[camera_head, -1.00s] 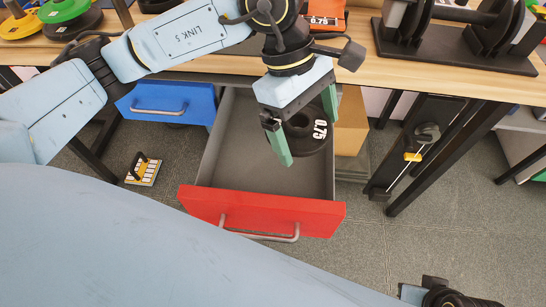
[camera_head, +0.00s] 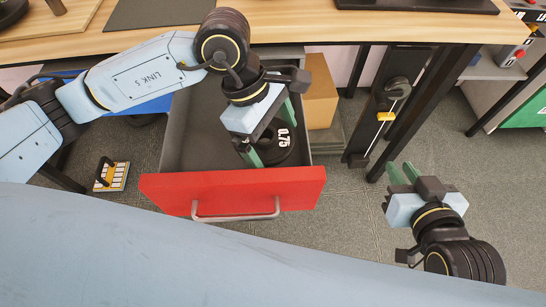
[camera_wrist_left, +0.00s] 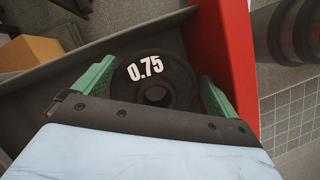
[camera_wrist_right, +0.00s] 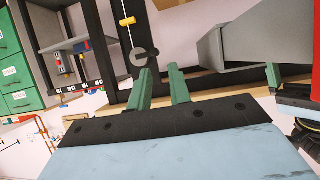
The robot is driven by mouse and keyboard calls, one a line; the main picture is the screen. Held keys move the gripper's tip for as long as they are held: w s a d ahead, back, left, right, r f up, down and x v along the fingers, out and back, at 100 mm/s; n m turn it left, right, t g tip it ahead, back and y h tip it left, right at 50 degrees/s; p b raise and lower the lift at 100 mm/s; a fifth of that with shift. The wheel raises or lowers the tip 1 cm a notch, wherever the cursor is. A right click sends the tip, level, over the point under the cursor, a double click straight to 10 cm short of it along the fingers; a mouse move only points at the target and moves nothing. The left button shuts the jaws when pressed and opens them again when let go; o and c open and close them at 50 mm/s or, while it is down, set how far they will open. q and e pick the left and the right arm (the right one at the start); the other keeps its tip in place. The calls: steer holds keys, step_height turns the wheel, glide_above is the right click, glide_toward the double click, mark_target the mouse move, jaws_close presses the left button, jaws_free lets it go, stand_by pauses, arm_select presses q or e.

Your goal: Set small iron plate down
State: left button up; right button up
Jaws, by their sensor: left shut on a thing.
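The small iron plate (camera_head: 284,142) is black with a white 0.75 mark and a center hole. My left gripper (camera_head: 273,146) is shut on the plate, with one green finger on each side of it. The plate is within the open red-fronted drawer (camera_head: 165,192), toward its right side. In the left wrist view, the plate (camera_wrist_left: 180,82) lies flat to the camera beside the drawer's red front. I cannot tell whether it touches the drawer bottom. My right gripper (camera_head: 404,174) is open and empty, right of the drawer; its parted fingers also show in the right wrist view (camera_wrist_right: 160,78).
The wooden table (camera_head: 290,30) spans the back above the drawer. A cardboard box (camera_head: 321,92) stands behind the drawer's right side. A black table leg (camera_head: 415,112) stands further right. A yellow-and-white block (camera_head: 112,177) with a black handle lies on the floor at left.

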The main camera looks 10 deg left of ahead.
mark_target(273, 150)
arm_select(q)
step_height(273, 150, down, 4)
steer(key=shift+r+b, duration=0.1)
steer(key=shift+b, duration=0.4)
step_height(273, 150, down, 2)
steer(key=shift+f+b, duration=0.2)
steer(key=shift+b, duration=0.25)
steer(key=shift+f, duration=0.25)
arm_select(e)
step_height(273, 150, up, 9)
steer(key=w+a+t+y, duration=0.2)
steer(key=t, duration=0.4)
steer(key=shift+a, duration=0.15)
steer(key=shift+r, duration=0.2)
arm_select(q)
steer(key=shift+f, duration=0.1)
arm_select(e)
steer(key=shift+s+r+t+y, duration=0.15)
steer(key=shift+r+t+y, duration=0.15)
steer(key=shift+t, duration=0.1)
arm_select(q)
steer(key=o, duration=1.1)
steer(key=shift+o, duration=0.2)
arm_select(e)
steer(key=shift+a+r, duration=0.1)
